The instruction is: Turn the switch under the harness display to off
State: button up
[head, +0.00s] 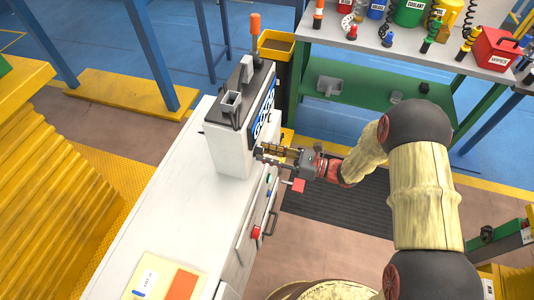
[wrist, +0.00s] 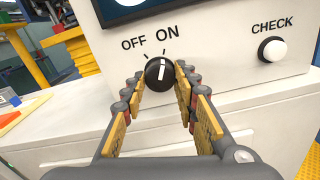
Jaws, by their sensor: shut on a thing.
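The switch (wrist: 157,77) is a round black knob with a white pointer line on the white panel below the display. In the wrist view its line points close to the ON mark, to the right of the OFF mark. My gripper (wrist: 160,84) has its yellow-padded fingers on either side of the knob and is shut on it. In the head view my gripper (head: 262,152) is at the front face of the white display housing (head: 228,150) and hides the knob. The harness display (head: 264,114) shows blue shapes; only its lower edge shows in the wrist view.
A white CHECK button (wrist: 272,49) is to the right of the knob. A red button (head: 256,233) and a drawer handle are on the cabinet front below. A card with an orange patch (head: 181,284) lies on the white bench. The grey shelf (head: 400,40) behind carries several containers.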

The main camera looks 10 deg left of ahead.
jog(key=c, duration=0.4)
jog(key=shift+n, duration=0.5)
jog(key=n, duration=0.3)
jog(key=shift+w+n+b, duration=0.1)
jog(key=shift+n+b, duration=0.2)
jog(key=shift+n, duration=0.1)
jog(key=n+b, duration=0.1)
jog(key=n, duration=0.4)
jog(key=shift+b, duration=0.35)
jog(key=o, duration=1.1)
jog(key=shift+o, duration=0.3)
